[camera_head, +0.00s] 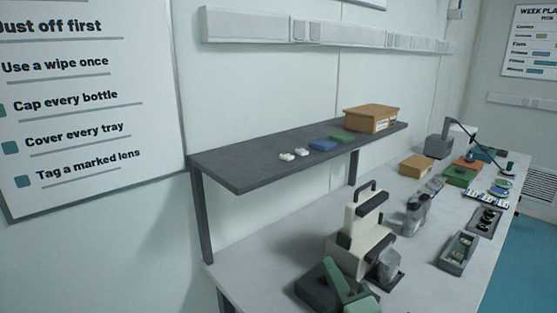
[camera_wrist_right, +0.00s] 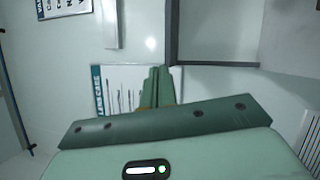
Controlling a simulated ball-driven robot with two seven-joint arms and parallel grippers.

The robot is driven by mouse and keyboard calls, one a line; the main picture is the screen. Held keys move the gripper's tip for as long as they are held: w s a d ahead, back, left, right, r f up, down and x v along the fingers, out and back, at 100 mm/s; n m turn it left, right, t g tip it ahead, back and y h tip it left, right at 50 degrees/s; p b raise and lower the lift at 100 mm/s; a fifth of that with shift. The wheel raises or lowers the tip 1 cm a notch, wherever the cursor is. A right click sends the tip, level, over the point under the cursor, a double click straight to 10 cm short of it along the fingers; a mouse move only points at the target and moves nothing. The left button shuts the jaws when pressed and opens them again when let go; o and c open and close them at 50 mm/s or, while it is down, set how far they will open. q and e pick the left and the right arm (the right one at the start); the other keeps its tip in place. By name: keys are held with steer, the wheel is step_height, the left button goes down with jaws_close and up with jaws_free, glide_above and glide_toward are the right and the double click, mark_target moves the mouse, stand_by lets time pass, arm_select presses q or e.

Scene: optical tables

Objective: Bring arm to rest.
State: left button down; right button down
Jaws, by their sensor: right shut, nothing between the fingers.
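My right gripper (camera_wrist_right: 158,75) shows in the right wrist view, its green fingers together and empty. It points toward a pale wall with a poster behind the fingertips, and I see no object touching it. In the head view a green angled shape (camera_head: 340,282) stands at the bottom edge by a dark block; I cannot tell whether it is part of my arm. My left gripper is in neither view.
The white bench (camera_head: 290,222) carries a cream instrument (camera_head: 358,243), a grey tray (camera_head: 459,252) and several small devices. A dark shelf (camera_head: 240,168) above it holds a cardboard box (camera_head: 371,118). A wall board (camera_head: 90,110) hangs at left.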

steer(key=s+d+f+m+g+h, duration=0.65)
steer(key=d+f+m+h, duration=0.25)
steer(key=d+f+m, duration=0.3)
steer(key=s+d+f+m+g+h, duration=0.1)
steer(key=s+d+f+m+g, duration=0.1)
steer(key=s+d+f+g, duration=0.3)
steer(key=s+d+f+m+g+h, duration=0.1)
steer(key=s+d+f+m, duration=0.15)
steer(key=s, duration=0.45)
steer(key=s+a+f+g+y+b, duration=0.1)
steer(key=s+f, duration=0.1)
steer(key=f, duration=0.9)
steer(key=s+a+f+g+y+b, duration=0.1)
steer(key=s+a+f+y, duration=0.1)
steer(key=f, duration=0.9)
steer(key=s+a+f+g+y+b, duration=0.1)
steer(key=s+f+g, duration=0.15)
steer(key=f, duration=0.85)
steer(key=s+f+m+g+y+b, duration=0.1)
steer(key=s+f+m, duration=0.1)
steer(key=s+f, duration=1.2)
steer(key=s, duration=0.4)
steer(key=shift+d+f+m+g+b, duration=0.2)
steer(key=shift+m+g+b, duration=0.1)
steer(key=shift+m, duration=0.05)
